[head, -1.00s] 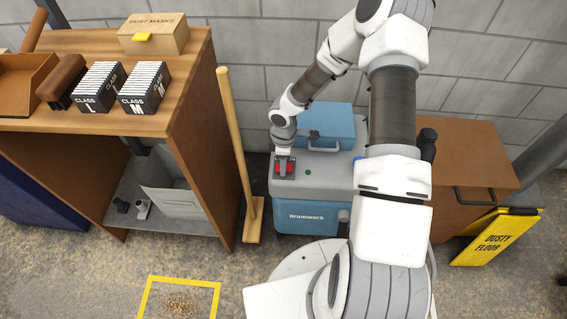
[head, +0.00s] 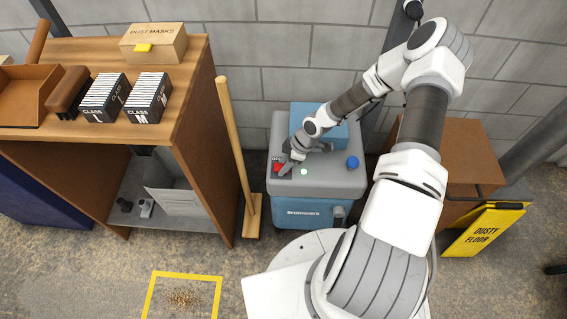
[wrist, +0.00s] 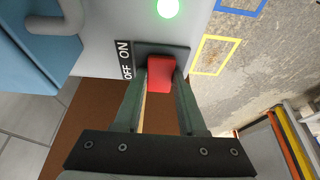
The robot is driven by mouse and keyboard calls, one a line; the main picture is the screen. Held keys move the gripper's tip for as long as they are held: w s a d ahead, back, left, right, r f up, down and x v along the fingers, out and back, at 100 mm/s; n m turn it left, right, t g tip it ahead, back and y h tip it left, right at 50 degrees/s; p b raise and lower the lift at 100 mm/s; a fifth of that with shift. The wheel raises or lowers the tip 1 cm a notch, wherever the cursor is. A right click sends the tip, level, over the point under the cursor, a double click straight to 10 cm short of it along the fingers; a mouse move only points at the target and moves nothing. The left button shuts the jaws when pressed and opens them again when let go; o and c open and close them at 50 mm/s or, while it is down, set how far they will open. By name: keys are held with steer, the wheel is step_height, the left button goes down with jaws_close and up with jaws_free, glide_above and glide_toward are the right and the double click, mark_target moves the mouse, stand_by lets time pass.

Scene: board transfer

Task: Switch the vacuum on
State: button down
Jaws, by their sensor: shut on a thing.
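The vacuum (head: 350,184) is a grey-topped box with a blue front, standing by the wall. My gripper (head: 284,165) is at the left of its top, shut on the red switch (head: 277,168). In the wrist view, the fingers (wrist: 160,88) stand on both sides of the red switch (wrist: 160,73), which sits on a dark plate beside an OFF/ON label (wrist: 125,60). The switch's exact position against the label is hard to tell. The round indicator light (head: 304,172) glows bright green, and it also glows in the wrist view (wrist: 168,8).
A blue case (head: 334,132) and a blue knob (head: 352,162) are on the vacuum's top. A broom (head: 236,140) and wooden shelf (head: 195,110) stand left. A brown cabinet (head: 465,155) and yellow floor sign (head: 484,230) stand right. A yellow floor square (head: 184,274) surrounds debris.

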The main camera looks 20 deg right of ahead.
steer(key=shift+c, duration=2.4)
jaws_free()
steer(key=p+v, duration=0.4)
steer(key=v, duration=1.3)
steer(key=shift+r+p, duration=0.25)
steer(key=shift+p, duration=0.05)
steer(key=shift+s+r, duration=0.1)
